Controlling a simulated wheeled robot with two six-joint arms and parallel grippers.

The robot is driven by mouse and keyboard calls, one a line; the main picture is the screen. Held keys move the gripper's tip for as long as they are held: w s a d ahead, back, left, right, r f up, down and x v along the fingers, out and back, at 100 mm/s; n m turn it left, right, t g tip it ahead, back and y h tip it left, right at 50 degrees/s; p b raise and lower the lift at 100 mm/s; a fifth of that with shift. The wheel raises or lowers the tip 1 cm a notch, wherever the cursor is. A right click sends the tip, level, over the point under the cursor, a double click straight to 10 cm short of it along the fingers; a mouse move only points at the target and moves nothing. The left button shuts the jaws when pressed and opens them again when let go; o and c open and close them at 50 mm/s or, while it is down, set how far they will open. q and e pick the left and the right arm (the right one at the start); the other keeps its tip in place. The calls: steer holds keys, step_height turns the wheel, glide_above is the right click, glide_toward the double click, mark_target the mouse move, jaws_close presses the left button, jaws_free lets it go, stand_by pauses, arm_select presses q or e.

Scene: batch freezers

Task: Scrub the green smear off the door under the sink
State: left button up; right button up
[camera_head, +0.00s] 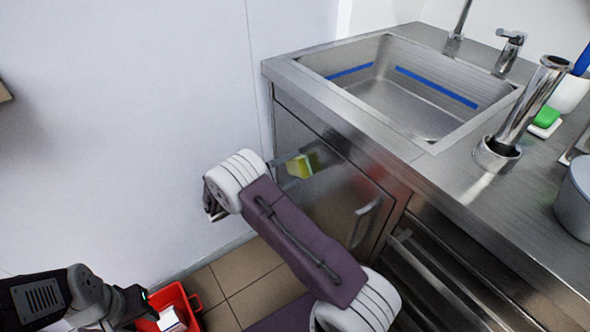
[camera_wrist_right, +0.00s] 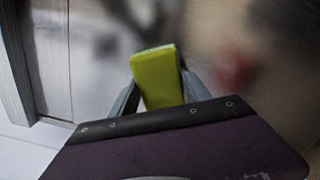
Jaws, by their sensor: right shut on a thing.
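My right gripper (camera_wrist_right: 158,92) is shut on a yellow-green sponge (camera_wrist_right: 157,76) and holds it up between its two fingers in the right wrist view. In the head view the sponge (camera_head: 301,167) shows as a small yellow and green patch in front of the steel door (camera_head: 335,203) under the sink. I cannot tell whether it touches the door. No separate green smear can be made out; the sponge and arm cover part of the door. My left gripper (camera_head: 136,304) is low at the left, beside a red bin; its jaws are too unclear to read.
The steel sink (camera_head: 430,93) is above the door, with a counter edge overhanging. The door has a handle (camera_head: 366,221). A red bin (camera_head: 181,306) stands on the tiled floor (camera_head: 245,281). A green block (camera_head: 547,116) and a metal pot (camera_head: 577,200) stand on the counter.

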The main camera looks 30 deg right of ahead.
steer(key=shift+s+a+b, duration=0.15)
steer(key=shift+a, duration=1.35)
steer(key=shift+s+a+b, duration=0.1)
steer(key=shift+a+b, duration=0.05)
steer(key=shift+a, duration=1.3)
steer(key=shift+s+a, duration=0.1)
steer(key=shift+a, duration=1.4)
